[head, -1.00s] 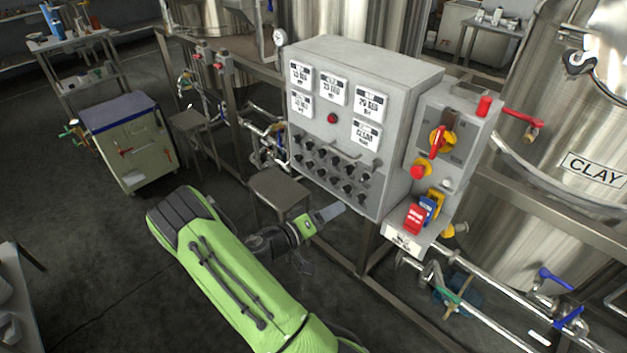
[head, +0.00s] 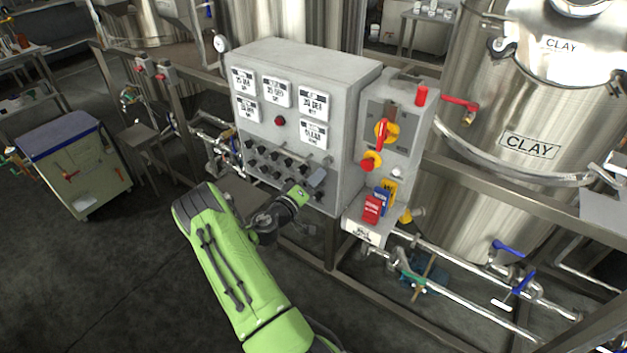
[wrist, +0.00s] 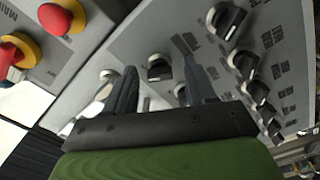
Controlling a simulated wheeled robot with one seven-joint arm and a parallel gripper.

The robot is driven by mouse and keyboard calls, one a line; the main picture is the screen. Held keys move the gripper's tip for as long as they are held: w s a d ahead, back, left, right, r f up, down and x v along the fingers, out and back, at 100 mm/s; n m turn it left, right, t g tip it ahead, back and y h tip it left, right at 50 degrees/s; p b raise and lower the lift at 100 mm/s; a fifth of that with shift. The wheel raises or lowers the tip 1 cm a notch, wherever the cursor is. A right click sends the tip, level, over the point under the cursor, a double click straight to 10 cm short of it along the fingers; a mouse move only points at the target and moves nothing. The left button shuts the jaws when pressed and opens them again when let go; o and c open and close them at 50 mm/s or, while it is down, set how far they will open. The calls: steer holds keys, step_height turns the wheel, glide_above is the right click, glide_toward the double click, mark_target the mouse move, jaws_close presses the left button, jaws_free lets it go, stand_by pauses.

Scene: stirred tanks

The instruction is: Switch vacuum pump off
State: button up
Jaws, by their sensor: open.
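The grey control panel (head: 352,95) stands in the middle of the head view. Its lower front carries rows of black rotary knobs (head: 288,161), which also show close up in the wrist view (wrist: 228,20). I cannot read which knob is for the vacuum pump. My gripper (head: 316,180) is at the lower right of the knob rows. In the wrist view my gripper (wrist: 160,80) has its two dark fingers apart, with a knob (wrist: 159,67) showing between and beyond them. Whether a finger touches a knob is unclear.
A side box (head: 408,128) with a red-and-yellow switch (head: 382,132) and a red mushroom button (head: 371,161) adjoins the panel on the right. Pipes (head: 470,275) and a frame lie lower right. Steel tanks (head: 480,140) stand behind. Open floor lies lower left.

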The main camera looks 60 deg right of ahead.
steer(key=shift+d, duration=0.1)
jaws_close()
stand_by(0.4)
steer(key=n+p, duration=0.1)
steer(key=n, duration=1)
steer(key=shift+n, duration=0.4)
stand_by(0.4)
jaws_free()
